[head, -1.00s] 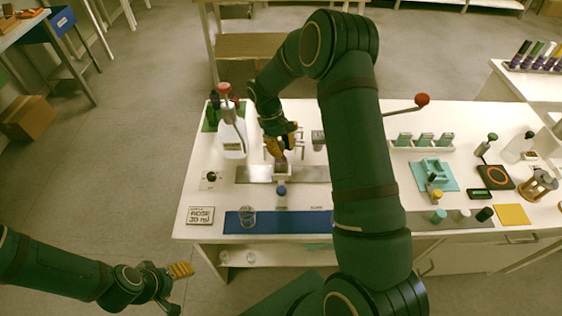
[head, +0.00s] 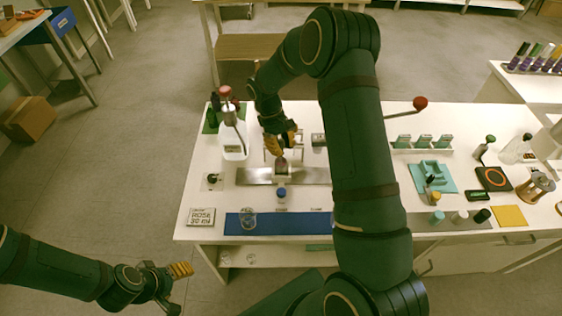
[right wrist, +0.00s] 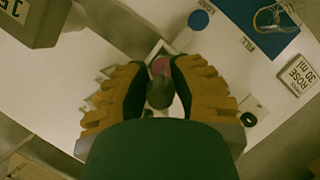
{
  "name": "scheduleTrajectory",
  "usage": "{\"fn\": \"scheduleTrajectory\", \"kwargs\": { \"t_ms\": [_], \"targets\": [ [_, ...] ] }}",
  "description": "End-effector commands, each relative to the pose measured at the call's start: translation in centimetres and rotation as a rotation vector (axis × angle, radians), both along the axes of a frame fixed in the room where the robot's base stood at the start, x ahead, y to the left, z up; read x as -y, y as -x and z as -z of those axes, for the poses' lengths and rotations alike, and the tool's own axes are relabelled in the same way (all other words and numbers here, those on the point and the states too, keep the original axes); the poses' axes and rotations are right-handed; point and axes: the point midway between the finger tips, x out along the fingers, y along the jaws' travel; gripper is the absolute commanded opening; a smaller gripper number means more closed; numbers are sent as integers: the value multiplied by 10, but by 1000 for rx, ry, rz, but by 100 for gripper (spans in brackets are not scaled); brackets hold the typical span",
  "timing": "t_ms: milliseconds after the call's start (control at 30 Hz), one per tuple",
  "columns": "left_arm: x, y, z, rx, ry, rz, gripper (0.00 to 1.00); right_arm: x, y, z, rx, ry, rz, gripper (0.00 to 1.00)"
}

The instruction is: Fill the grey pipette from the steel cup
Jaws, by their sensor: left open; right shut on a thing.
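My right gripper (head: 281,143) is over the left part of the white bench, pointing down. In the right wrist view its ribbed orange fingers close around a dark rounded bulb (right wrist: 160,93), which looks like the top of the grey pipette. The pipette's tip is hidden. A grey metal cylinder (head: 318,139), possibly the steel cup, stands just right of the gripper. My left gripper (head: 177,287) is open and empty, low at the left, off the bench.
A blue mat (head: 300,224) with a glass beaker (head: 248,217) lies at the front, beside a "ROSE 30 ml" card (head: 201,217). A blue-capped jar (head: 281,194) stands behind the mat.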

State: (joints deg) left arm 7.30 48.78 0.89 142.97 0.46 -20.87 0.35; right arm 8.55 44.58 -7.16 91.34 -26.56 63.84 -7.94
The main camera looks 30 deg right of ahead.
Motion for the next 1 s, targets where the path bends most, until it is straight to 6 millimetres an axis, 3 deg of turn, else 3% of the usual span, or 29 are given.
{"fn": "scheduleTrajectory", "kwargs": {
  "t_ms": [500, 1000],
  "targets": [
    [0, 0, -41, 0, 0, 0, 64, 0, 0, -60, 0, 0, 1, 17],
    [0, 0, -42, 0, 0, 0, 64, 0, 0, -62, 0, 0, 0, 17]
  ]
}}
